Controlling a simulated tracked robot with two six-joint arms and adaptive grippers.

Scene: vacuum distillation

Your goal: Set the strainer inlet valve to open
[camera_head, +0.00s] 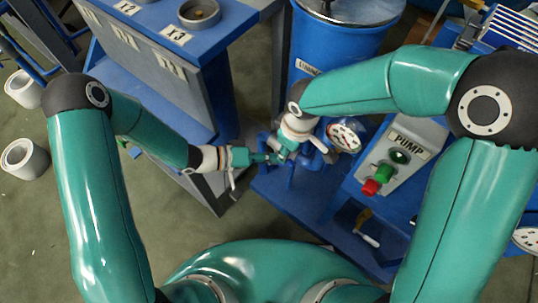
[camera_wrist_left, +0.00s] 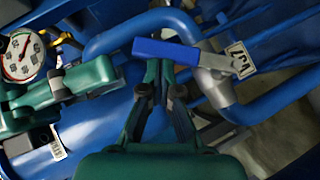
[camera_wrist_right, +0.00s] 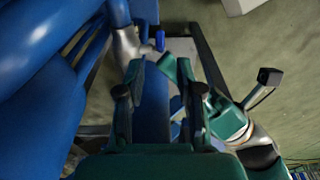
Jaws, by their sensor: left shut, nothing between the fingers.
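A lever valve with a blue handle (camera_wrist_left: 165,52) and grey body (camera_wrist_left: 212,80) sits in a blue pipe in the left wrist view. The handle points left, roughly across the pipe run at the valve. A small tag (camera_wrist_left: 238,58) hangs beside it; I cannot read it surely. My left gripper (camera_wrist_left: 158,72) is shut and empty, its tips close by the handle; contact is unclear. It also shows in the head view (camera_head: 266,157). My right gripper (camera_wrist_right: 160,78) looks open, beside the left one. In the head view the arms largely hide the valve.
A pump box (camera_head: 402,152) with green and red buttons and a gauge (camera_head: 345,135) stand right of the grippers. A blue drum (camera_head: 340,45) is behind them. A blue cabinet (camera_head: 165,40) stands at the left. Blue pipes crowd the space around the grippers.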

